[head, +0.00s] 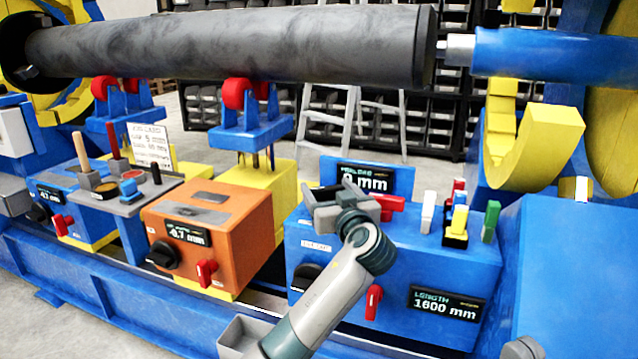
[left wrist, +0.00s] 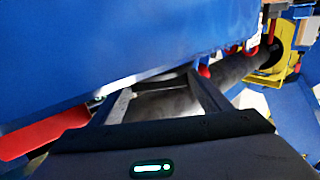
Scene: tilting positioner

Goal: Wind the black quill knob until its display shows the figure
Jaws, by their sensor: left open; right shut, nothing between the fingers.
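A black knob (head: 305,277) sits low on the front of the right blue box (head: 430,262), partly behind my left arm. A raised display (head: 365,178) on that box reads what looks like "0 mm"; its heading is too small to read surely. A lower display (head: 447,303) reads "LENGTH 1600 mm". Which display belongs to the knob I cannot tell. My left gripper (head: 328,192) is above the box top, in front of the raised display and apart from the knob. Its fingers are open and empty in the left wrist view (left wrist: 160,85).
A red handle (head: 390,206) lies close right of my left gripper. A red lever (head: 373,302) is on the box front. An orange box (head: 215,235) with another black knob (head: 163,254) and a "-0.7" display stands left. A dark cylinder (head: 230,45) spans above.

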